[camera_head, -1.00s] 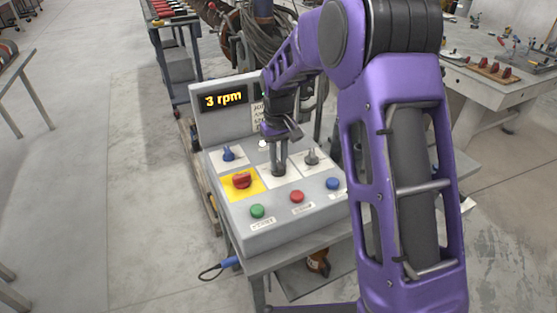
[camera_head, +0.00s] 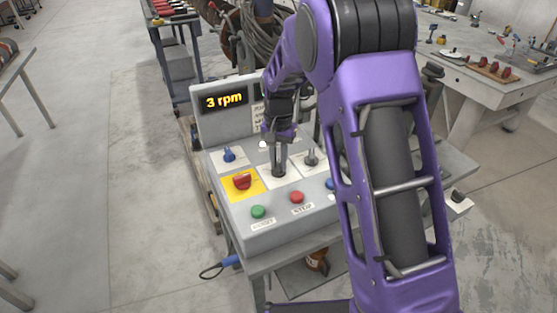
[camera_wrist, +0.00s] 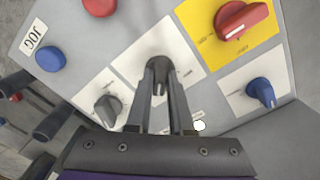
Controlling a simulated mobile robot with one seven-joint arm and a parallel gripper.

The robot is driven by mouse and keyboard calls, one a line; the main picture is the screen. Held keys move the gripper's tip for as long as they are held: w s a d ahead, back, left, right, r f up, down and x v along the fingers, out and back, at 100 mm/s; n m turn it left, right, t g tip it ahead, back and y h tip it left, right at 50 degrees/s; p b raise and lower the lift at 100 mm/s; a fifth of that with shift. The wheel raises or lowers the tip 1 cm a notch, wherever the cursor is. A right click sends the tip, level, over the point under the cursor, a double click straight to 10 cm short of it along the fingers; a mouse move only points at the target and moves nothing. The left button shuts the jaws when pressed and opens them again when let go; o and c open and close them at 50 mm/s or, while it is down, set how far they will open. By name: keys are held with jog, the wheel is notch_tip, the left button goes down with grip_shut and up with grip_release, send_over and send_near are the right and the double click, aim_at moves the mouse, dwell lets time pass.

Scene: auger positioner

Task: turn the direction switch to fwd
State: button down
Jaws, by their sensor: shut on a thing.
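The control box (camera_head: 285,229) carries several knobs and buttons. My gripper (camera_head: 279,160) points down at the middle knob (camera_head: 278,173), which sits on a white plate. In the wrist view the middle knob (camera_wrist: 158,68) is dark grey and round, and my gripper's two fingers (camera_wrist: 160,100) are closed on its grip. I cannot read its label, so I cannot tell from the lettering whether it is the direction switch or where it points. A grey knob (camera_head: 311,157) stands to its right on another white plate; it also shows in the wrist view (camera_wrist: 108,110).
A red knob (camera_head: 242,181) on a yellow plate and a blue knob (camera_head: 229,154) are left of my gripper. Green (camera_head: 258,211), red (camera_head: 297,197) and blue (camera_head: 330,185) buttons line the front. The display (camera_head: 224,101) reads 3 rpm. My arm covers the box's right side.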

aim_at(279, 164)
jog(key=shift+m, duration=0.3)
jog(key=c, duration=0.8)
grip_release()
notch_tip(279, 164, up, 18)
jog(key=p, duration=0.1)
jog(key=shift+f+p, duration=0.25)
jog(key=shift+p, duration=0.1)
